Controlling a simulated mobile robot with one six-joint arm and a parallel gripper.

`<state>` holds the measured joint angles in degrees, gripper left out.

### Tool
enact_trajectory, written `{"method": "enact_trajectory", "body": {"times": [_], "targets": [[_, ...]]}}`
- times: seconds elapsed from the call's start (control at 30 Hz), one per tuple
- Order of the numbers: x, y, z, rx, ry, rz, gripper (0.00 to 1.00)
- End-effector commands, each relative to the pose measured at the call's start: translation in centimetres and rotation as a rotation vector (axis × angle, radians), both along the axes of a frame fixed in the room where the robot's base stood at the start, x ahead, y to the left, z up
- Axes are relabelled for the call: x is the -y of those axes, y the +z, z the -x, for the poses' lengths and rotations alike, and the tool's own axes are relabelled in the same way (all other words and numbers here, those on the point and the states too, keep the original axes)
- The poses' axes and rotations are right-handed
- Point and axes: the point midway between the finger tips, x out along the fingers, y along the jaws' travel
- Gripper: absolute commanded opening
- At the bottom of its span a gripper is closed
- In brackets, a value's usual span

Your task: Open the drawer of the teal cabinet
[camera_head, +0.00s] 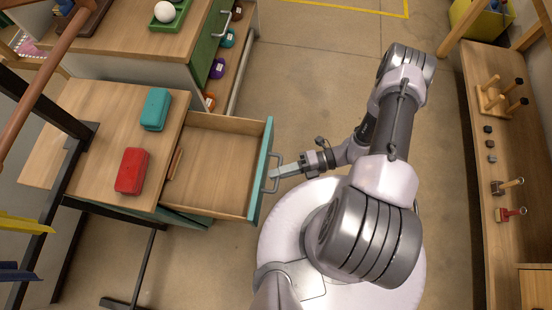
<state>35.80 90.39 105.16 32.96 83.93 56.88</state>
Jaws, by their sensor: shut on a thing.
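The teal cabinet's drawer (214,166) is pulled well out to the right from under a wooden top (95,165). Its teal front (261,172) carries a grey bar handle (273,172). The wooden floor of the drawer shows, with a thin brown item (175,164) at its inner left end. My gripper (277,172) is at the handle from the right side, shut on it. The fingertips are small in this view, and the exact contact is hard to make out.
A teal box (155,109) and a red box (131,171) lie on the cabinet top. A wooden bench (496,130) with tools is at the right. Bare floor (310,80) lies between.

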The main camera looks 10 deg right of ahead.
Motion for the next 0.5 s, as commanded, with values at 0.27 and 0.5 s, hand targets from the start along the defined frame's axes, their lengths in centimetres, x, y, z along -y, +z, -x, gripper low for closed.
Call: {"method": "enact_trajectory", "body": {"times": [0.27, 0.5], "targets": [[0.08, 0.06, -0.09, 0.001, -0.003, 0.0, 0.0], [0.07, 0.04, -0.07, 0.0, -0.002, 0.0, 0.34]]}}
